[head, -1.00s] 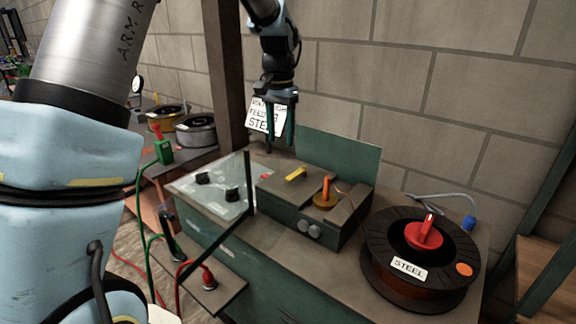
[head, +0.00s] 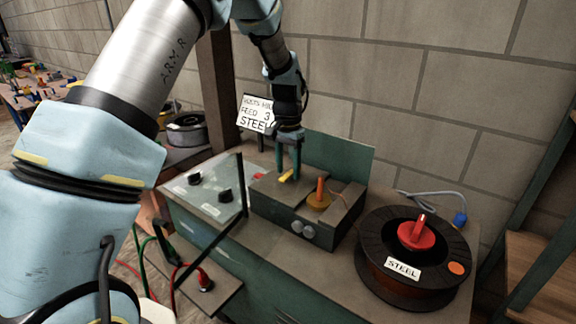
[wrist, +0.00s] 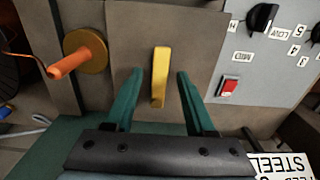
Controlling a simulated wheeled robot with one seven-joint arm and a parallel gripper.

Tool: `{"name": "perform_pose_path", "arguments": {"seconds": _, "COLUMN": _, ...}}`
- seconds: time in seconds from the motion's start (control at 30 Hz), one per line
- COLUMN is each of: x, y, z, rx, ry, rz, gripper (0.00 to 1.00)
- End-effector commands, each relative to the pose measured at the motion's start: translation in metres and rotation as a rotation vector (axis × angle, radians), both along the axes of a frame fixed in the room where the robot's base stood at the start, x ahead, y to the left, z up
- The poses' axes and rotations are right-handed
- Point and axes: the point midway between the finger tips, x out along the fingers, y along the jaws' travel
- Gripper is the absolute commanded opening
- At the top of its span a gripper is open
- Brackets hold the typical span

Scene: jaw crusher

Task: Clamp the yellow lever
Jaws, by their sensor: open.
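The yellow lever (head: 286,176) lies on top of the dark grey box (head: 292,212) on the bench. In the wrist view the yellow lever (wrist: 160,76) shows as an upright bar midway between the two green fingers. My gripper (head: 288,172) is open above and around the lever in the head view. In the wrist view my gripper (wrist: 157,74) has a clear gap on each side of the lever, and no finger touches it. I cannot tell the exact height of the fingertips over the box.
An orange crank handle (wrist: 72,62) stands beside the lever. A panel with black knobs (head: 224,195) and a red switch (wrist: 228,87) lies on the other side. A steel wire spool (head: 372,245) sits at the right. A green plate (head: 340,158) rises behind the box.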

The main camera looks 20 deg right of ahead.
Motion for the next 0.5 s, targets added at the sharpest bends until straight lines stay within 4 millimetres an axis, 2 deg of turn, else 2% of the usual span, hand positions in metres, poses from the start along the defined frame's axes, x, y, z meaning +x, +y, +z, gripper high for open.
{"name": "perform_pose_path", "arguments": {"seconds": 0.3, "x": 0.0, "y": -0.0001, "z": -0.0024, "rx": -0.001, "ry": 0.0, "rz": 0.0, "gripper": 0.54}}
{"name": "perform_pose_path", "arguments": {"seconds": 0.5, "x": 0.0, "y": -0.0001, "z": -0.0022, "rx": -0.001, "ry": 0.0, "rz": -0.001, "gripper": 0.31}}
